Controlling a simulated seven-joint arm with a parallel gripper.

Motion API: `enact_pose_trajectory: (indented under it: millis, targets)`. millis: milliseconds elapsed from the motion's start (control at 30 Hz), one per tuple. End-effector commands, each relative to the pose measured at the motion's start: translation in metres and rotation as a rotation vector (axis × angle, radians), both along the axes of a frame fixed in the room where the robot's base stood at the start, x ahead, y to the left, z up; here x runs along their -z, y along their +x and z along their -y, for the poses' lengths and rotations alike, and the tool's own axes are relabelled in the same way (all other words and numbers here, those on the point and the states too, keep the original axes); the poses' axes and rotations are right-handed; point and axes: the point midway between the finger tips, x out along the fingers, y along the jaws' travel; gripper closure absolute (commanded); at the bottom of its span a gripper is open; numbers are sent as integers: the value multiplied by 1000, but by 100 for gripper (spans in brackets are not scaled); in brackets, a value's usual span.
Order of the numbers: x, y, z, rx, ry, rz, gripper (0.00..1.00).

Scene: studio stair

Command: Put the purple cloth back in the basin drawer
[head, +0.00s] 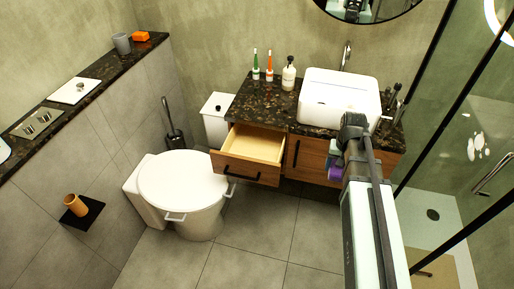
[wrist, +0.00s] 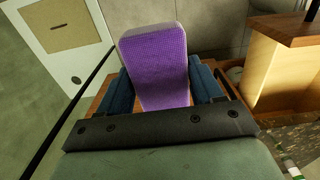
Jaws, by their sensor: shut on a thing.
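The purple cloth (wrist: 158,65) looks like a folded, textured block and stands between the two dark blue fingers of my gripper (wrist: 160,90). The gripper is shut on it. In the head view only a small part of the cloth (head: 335,173) shows beside my arm, in front of the closed part of the basin cabinet; my gripper (head: 338,165) is mostly hidden there. The basin drawer (head: 255,147) is pulled open to the left of my gripper, and its visible inside is pale wood and empty. A wooden drawer edge also shows at the right of the wrist view (wrist: 285,65).
The toilet (head: 185,185) is left of the drawer. Shower glass (head: 450,120) stands at right. The floor in front is clear.

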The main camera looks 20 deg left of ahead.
Motion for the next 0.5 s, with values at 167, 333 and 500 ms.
enact_pose_trajectory:
  millis: [167, 333, 500]
  targets:
    - [6, 22, -23, 7, 0, -1, 63]
    - [11, 41, -52, 10, 0, -1, 63]
    - [21, 67, -96, 10, 0, -1, 63]
